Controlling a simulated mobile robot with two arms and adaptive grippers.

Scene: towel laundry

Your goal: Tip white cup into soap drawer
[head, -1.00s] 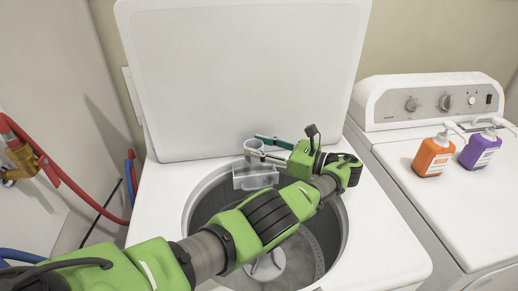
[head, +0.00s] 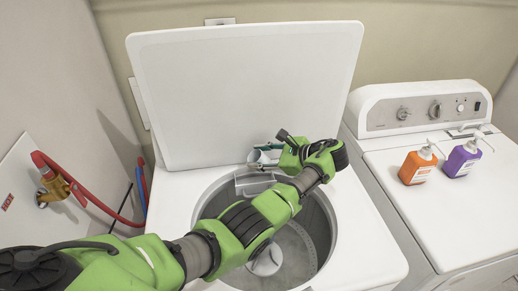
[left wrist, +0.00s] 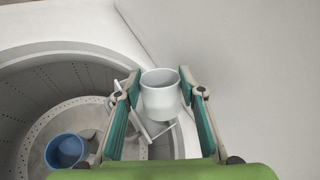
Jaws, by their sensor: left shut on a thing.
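My left gripper (head: 265,156) is shut on the white cup (head: 254,157), with its green fingers on either side. In the left wrist view the cup (left wrist: 160,96) sits between the two fingers (left wrist: 163,84), with its rim and inside showing. The clear soap drawer (head: 254,183) is at the back rim of the open washer tub, just below the cup. It shows in part behind the cup and fingers in the left wrist view (left wrist: 155,130). The cup's exact tilt is hard to tell. My right gripper is in neither view.
The washer's raised lid (head: 245,95) stands close behind the cup. The open drum (head: 310,240) lies below my left arm. An orange bottle (head: 416,167) and a purple bottle (head: 461,160) stand on the machine at right. Red hoses (head: 85,190) hang at left.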

